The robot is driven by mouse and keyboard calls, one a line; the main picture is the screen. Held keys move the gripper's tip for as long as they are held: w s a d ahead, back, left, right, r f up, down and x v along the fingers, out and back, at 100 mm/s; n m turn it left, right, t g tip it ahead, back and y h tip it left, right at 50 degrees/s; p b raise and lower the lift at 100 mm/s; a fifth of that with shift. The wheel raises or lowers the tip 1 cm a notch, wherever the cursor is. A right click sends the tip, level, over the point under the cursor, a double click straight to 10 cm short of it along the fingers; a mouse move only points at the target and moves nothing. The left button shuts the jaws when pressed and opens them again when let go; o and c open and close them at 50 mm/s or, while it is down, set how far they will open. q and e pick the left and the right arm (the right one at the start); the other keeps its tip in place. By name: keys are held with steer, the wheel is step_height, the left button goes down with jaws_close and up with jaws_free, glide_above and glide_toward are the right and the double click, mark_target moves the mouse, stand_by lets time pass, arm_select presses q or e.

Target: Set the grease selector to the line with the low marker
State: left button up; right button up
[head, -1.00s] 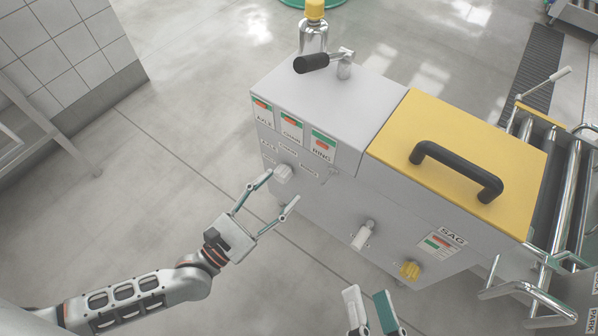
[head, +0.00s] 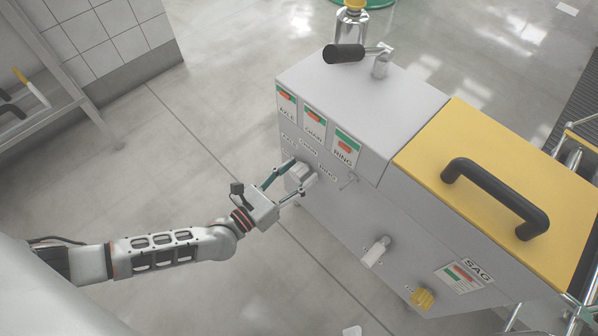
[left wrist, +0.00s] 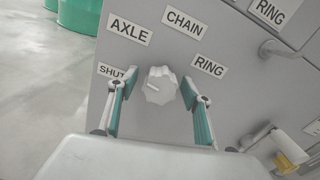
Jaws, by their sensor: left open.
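The grease selector is a pale fluted knob (head: 302,175) on the grey cabinet's front; in the left wrist view the knob (left wrist: 161,85) has a white pointer bar aimed left, roughly toward the SHUT label (left wrist: 112,71). Labels AXLE (left wrist: 130,29), CHAIN (left wrist: 184,23) and RING (left wrist: 209,67) arc around it. Three gauges sit above: AXLE (head: 286,97), CHAIN (head: 314,117) and RING (head: 346,147). The RING orange mark seems lowest, under a taller green band. My left gripper (head: 296,178) is open, its fingers on either side of the knob; contact is unclear. My right gripper (head: 352,331) barely shows.
A black-handled lever (head: 345,54) and a yellow-capped metal bottle (head: 352,22) are at the cabinet's top. A yellow lid (head: 470,150) with black handle is on the right. A white tap (head: 376,252) and yellow knob (head: 422,298) stick out lower.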

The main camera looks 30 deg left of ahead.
arm_select(q)
steer(key=shift+w, duration=0.1)
steer(key=c, duration=1.1)
